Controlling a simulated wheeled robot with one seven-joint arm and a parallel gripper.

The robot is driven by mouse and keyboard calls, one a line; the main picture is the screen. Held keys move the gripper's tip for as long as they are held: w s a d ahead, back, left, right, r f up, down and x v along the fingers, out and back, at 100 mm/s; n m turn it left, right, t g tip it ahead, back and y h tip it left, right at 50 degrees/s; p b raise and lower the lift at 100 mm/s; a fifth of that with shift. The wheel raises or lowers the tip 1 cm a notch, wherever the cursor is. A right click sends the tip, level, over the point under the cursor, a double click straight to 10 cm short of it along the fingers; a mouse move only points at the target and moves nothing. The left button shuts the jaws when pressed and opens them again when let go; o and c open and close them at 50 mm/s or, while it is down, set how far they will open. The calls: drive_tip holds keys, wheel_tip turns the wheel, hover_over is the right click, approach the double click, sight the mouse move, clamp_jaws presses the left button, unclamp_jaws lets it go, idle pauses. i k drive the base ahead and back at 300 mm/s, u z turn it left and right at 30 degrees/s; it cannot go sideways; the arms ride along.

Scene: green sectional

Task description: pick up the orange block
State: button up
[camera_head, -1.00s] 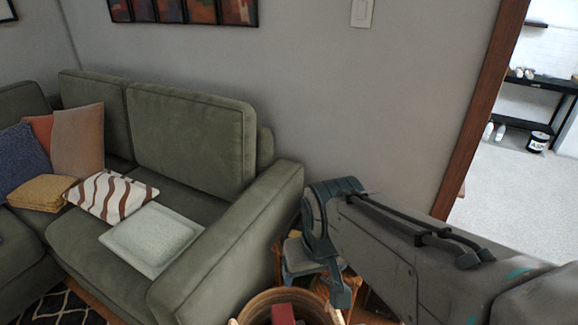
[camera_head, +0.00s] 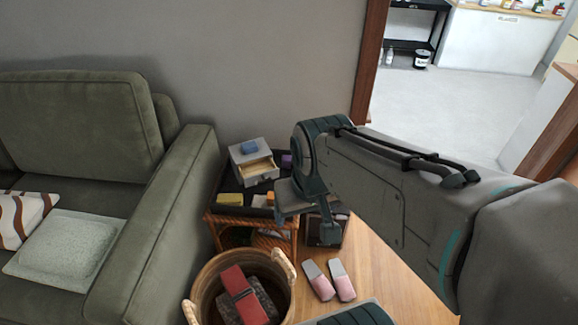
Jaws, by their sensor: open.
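My gripper (camera_head: 292,218) hangs over the right side of a small dark-topped wicker side table (camera_head: 226,219), with its jaws open. Its hand and my arm cover part of the tabletop. A small yellow-orange piece (camera_head: 270,198) shows just left of the gripper, partly hidden; I cannot tell if it is the orange block. A yellow block (camera_head: 230,199) lies at the table's front left. No other block in view looks clearly orange.
A grey drawer box (camera_head: 242,160) with an open drawer stands on the table, a blue block (camera_head: 249,147) on top. A purple block (camera_head: 287,160) is beside it. A green sofa (camera_head: 163,225) is left. A basket (camera_head: 208,277) and slippers (camera_head: 331,280) are on the floor in front.

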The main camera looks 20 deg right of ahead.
sight(270, 199)
drive_tip(key=z, duration=0.05)
drive_tip(key=k, duration=0.5)
drive_tip(key=u, duration=3.15)
drive_tip(key=k, duration=1.35)
drive_tip(key=z, duration=1.45)
drive_tip(key=i, duration=1)
drive_tip(key=u, duration=0.05)
